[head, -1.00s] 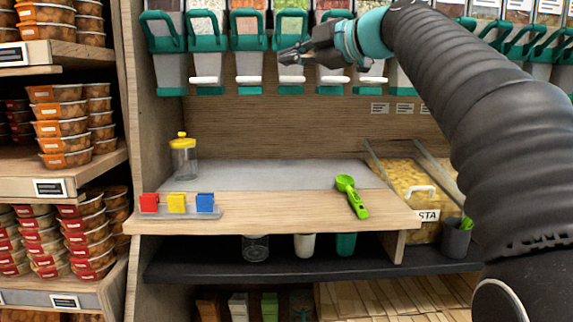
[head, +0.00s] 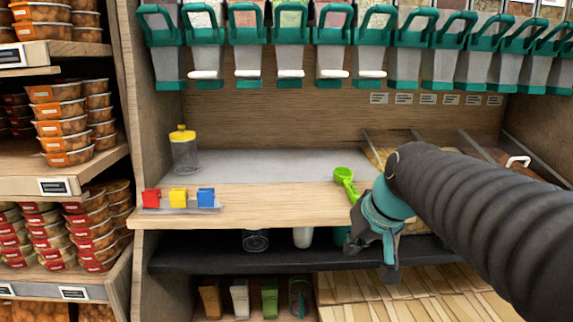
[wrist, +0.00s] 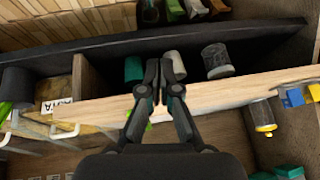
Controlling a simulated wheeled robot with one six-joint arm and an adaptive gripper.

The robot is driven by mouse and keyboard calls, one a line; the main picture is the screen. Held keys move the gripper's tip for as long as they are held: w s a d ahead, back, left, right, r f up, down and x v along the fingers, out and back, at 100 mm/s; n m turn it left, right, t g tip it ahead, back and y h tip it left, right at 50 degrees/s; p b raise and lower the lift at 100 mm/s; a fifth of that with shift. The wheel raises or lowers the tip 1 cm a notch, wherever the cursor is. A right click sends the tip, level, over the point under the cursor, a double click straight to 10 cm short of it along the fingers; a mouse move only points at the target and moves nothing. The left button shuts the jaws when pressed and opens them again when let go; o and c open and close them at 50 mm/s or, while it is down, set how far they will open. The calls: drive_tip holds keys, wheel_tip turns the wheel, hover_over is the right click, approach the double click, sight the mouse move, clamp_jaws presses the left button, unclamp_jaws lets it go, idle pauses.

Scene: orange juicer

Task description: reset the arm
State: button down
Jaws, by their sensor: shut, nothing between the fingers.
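My gripper (head: 389,272) hangs at the lower right of the head view, in front of the shelf's front edge and pointing down. In the wrist view my gripper (wrist: 157,97) has its fingers together with nothing between them. My teal wrist and dark sleeved arm come in from the right. A green scoop (head: 345,181) lies on the wooden shelf (head: 270,198) just left of and behind my wrist; its lower end is hidden by the wrist.
A yellow-lidded jar (head: 184,152) stands at the shelf's left. Red, yellow and blue blocks (head: 178,198) sit along its front edge. Dispensers (head: 330,55) with teal handles line the top. A black lower shelf (head: 205,257) holds cups. The space before the shelf's left half is clear.

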drive_tip(key=s+d+f+h+p, duration=0.2)
drive_tip(key=s+p, duration=0.3)
drive_tip(key=s, duration=1.2)
drive_tip(key=shift+d+f+m+p, duration=0.4)
drive_tip(key=shift+d+f, duration=0.2)
drive_tip(key=shift+d, duration=0.05)
drive_tip(key=shift+d, duration=0.1)
